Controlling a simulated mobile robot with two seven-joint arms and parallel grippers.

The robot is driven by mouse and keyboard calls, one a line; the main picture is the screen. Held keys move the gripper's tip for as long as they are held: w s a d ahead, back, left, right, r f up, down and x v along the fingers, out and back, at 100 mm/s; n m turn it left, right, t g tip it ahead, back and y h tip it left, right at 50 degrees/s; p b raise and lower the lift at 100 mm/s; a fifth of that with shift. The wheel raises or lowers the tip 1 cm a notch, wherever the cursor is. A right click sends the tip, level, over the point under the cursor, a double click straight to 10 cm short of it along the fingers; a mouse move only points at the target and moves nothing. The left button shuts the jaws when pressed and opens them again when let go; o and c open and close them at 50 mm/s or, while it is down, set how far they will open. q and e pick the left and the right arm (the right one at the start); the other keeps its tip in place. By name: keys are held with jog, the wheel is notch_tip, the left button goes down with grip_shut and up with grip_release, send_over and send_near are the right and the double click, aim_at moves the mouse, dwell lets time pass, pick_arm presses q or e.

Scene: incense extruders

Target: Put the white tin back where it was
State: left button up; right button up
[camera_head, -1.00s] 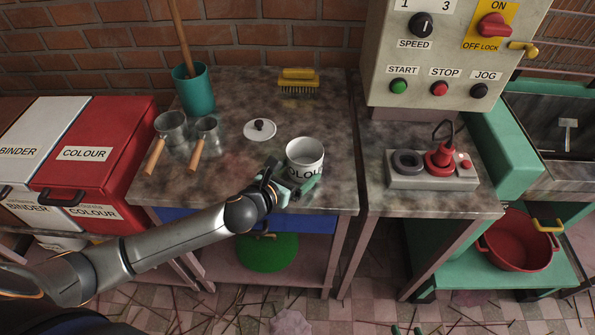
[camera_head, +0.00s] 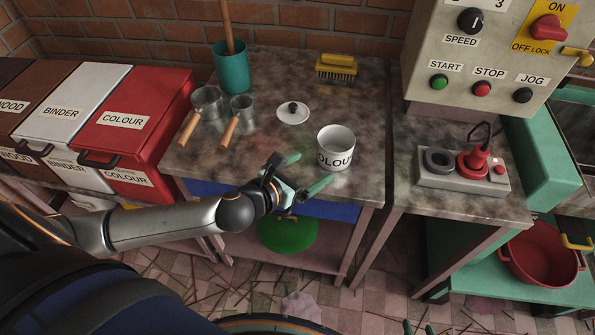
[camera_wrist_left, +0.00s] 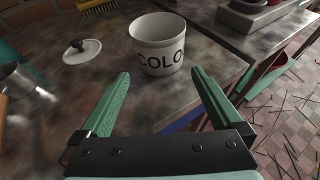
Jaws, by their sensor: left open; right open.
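The white tin (camera_head: 336,157), lettered "COLOUR", stands upright and without its lid on the stained worktop, near its front right corner. It also shows in the left wrist view (camera_wrist_left: 159,60). Its white lid (camera_head: 292,115) with a dark knob lies on the worktop behind and to the left of it. My left gripper (camera_head: 306,172) is open and empty in front of the tin, with its green fingers pointing towards it. In the left wrist view the tin is beyond the fingertips, apart from them. Only the green tips of my right gripper (camera_head: 418,329) show at the bottom edge, apart.
Two metal scoops (camera_head: 207,101) with wooden handles and a teal pot (camera_head: 232,70) stand at the left, a yellow brush (camera_head: 336,67) at the back. Red, white and brown bins are further left. A grey block (camera_head: 462,178) with red parts stands on the right table, below the control panel.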

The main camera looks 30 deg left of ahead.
pick_arm(q)
jog(key=shift+v, duration=2.05)
